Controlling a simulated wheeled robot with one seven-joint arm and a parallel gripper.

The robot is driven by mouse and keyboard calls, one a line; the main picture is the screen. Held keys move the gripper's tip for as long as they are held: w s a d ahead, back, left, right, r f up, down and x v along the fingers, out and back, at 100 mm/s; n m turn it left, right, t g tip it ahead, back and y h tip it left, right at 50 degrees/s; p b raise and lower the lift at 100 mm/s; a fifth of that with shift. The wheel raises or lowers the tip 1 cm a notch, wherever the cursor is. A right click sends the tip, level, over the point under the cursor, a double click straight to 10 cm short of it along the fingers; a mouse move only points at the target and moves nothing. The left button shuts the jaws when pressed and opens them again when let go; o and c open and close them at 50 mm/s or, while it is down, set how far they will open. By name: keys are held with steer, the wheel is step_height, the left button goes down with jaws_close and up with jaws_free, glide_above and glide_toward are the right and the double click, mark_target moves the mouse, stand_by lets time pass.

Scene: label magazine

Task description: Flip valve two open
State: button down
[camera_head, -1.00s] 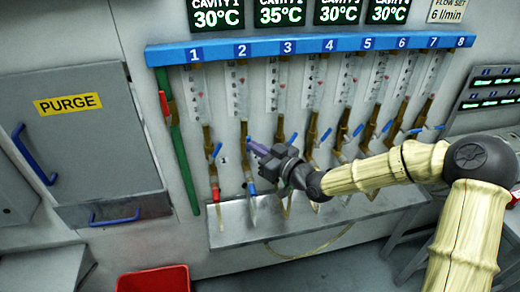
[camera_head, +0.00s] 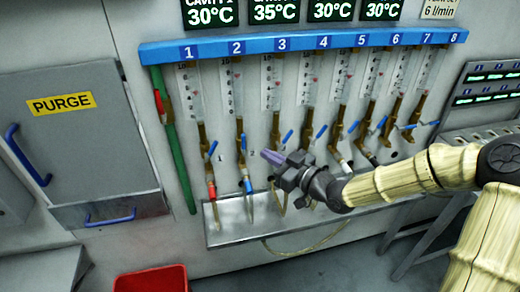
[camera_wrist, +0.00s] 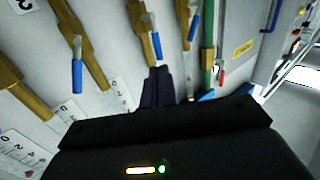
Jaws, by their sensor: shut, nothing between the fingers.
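Valve two sits on the brown pipe under number 2, and its blue lever (camera_head: 243,143) lies roughly along the pipe. In the wrist view, which is turned upside down, the same blue lever (camera_wrist: 156,47) is just beyond my fingertips. My gripper (camera_head: 268,156) is shut and empty, with dark purple fingers. In the head view its tips are right of and slightly below the lever, with a small gap. In the wrist view the fingers (camera_wrist: 156,88) point toward the lever's end; I cannot tell whether they touch.
Valve one's lever (camera_head: 213,149) is left of valve two, and valve three's lever (camera_head: 287,138) is to the right. A metal trough (camera_head: 228,228) runs below the hoses. A green pipe (camera_head: 177,150) and the purge door (camera_head: 75,140) are at left. A red bin (camera_head: 150,280) stands below.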

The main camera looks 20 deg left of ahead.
steer(key=v, duration=0.7)
steer(key=shift+s+d+f, duration=0.1)
steer(key=shift+s, duration=0.05)
